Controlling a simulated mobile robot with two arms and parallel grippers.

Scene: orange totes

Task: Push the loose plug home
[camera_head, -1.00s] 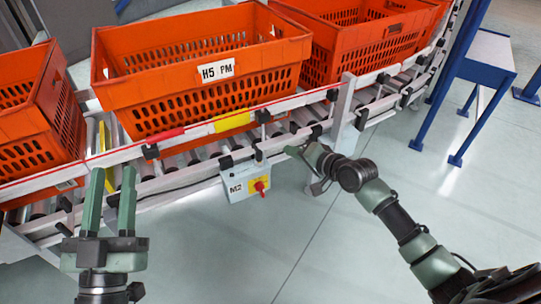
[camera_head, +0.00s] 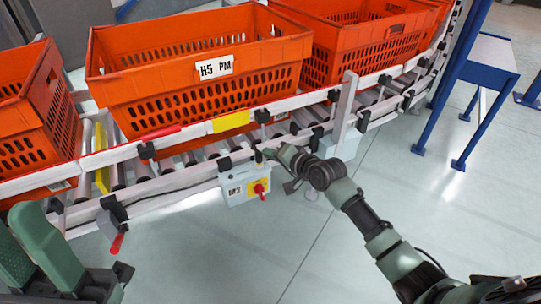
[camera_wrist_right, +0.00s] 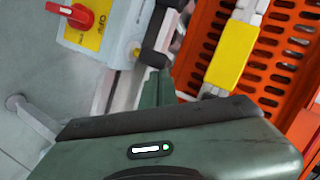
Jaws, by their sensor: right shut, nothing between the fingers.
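The grey control box labelled M2 (camera_head: 245,184), with a red knob on a yellow plate, hangs on the conveyor's near side. In the right wrist view, a dark cylindrical plug (camera_wrist_right: 152,58) sits at the side of the box (camera_wrist_right: 105,35). My right gripper (camera_head: 270,154) is shut and empty at the box's upper right corner. In the wrist view its green fingertips (camera_wrist_right: 157,82) are right at the plug; I cannot tell whether they touch, nor how deep the plug sits. My left gripper (camera_head: 30,225) is at the lower left, fingers apart, partly out of frame.
Orange totes, one labelled H5 PM (camera_head: 200,95), stand on the roller conveyor (camera_head: 150,200). A lever with a red handle (camera_head: 117,243) hangs from its near rail. A blue-legged table (camera_head: 485,60) stands at right. The floor in front is clear.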

